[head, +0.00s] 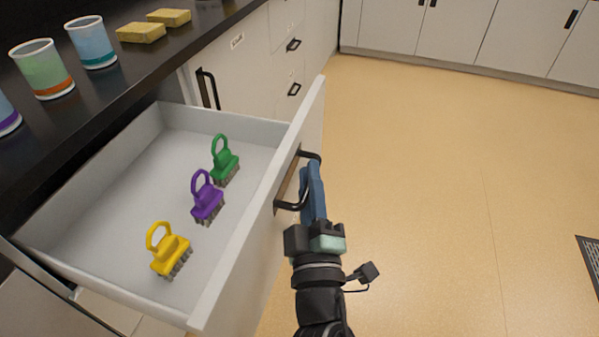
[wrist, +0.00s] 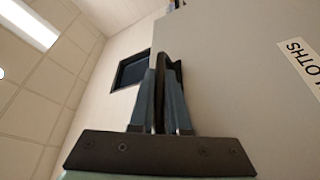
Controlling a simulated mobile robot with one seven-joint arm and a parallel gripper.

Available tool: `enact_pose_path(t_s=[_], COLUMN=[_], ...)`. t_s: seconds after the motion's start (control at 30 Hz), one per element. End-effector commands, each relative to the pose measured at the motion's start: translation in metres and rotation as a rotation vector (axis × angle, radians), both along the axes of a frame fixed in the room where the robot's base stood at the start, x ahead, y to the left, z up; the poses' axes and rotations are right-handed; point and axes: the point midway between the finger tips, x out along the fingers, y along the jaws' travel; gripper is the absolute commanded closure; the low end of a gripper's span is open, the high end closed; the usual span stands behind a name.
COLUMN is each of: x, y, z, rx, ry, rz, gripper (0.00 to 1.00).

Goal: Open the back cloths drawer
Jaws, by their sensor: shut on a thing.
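The drawer (head: 255,245) stands pulled far out, with its white front toward my arm. Part of a label reading "LOTHS" (wrist: 302,62) shows on its front (wrist: 235,80) in the wrist view. The dark bar handle (head: 288,206) stands out from that front. My gripper (head: 313,180) is shut on the handle, and its blue fingers cover the middle of the bar. In the wrist view my gripper (wrist: 164,70) has its fingers close together beside the drawer front, with a dark piece between them.
Yellow (head: 168,250), purple (head: 207,198) and green (head: 225,161) brushes lie in the drawer. Cups (head: 42,70) and yellow sponges (head: 141,32) stand on the black counter (head: 110,75). A cabinet with another handle (head: 208,88) lies beyond.

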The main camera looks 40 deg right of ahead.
Motion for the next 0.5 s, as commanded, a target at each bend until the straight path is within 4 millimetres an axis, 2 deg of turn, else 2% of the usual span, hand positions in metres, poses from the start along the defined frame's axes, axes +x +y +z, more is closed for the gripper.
enact_pose_path(t_s=[0.5], x=[-0.0043], y=[-0.0029], z=[-0.0006], rx=[0.000], ry=[0.001], rz=[0.002], gripper=[1.00])
